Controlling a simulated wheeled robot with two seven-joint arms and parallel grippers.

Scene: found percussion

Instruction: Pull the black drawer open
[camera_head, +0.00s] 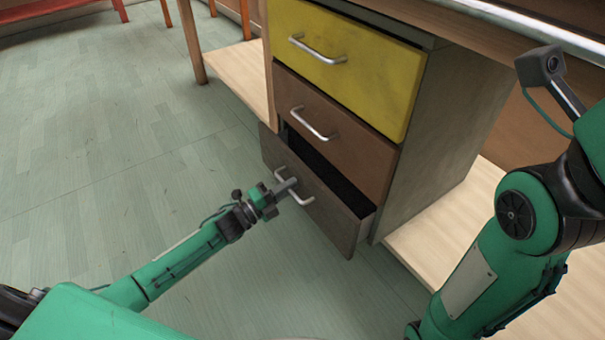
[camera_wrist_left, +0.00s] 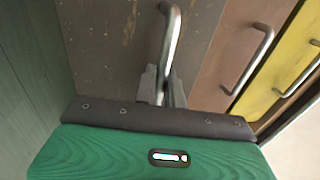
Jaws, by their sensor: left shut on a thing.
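The black drawer (camera_head: 316,203) is the lowest of the three drawers in the cabinet. It stands partly out, and its dark inside shows behind the front panel. Its metal handle (camera_head: 301,199) is on the front; the handle also shows in the left wrist view (camera_wrist_left: 174,38). My left gripper (camera_head: 289,188) is at this handle, and in the left wrist view its fingers (camera_wrist_left: 162,85) are shut around the handle bar. My right arm (camera_head: 530,220) shows at the right, but its gripper is out of view.
Above it are a closed brown drawer (camera_head: 338,138) and a closed yellow drawer (camera_head: 345,58), each with a metal handle. Pale wooden boards (camera_head: 440,225) lie low on both sides of the cabinet (camera_head: 447,125). The green floor (camera_head: 110,130) in front is clear.

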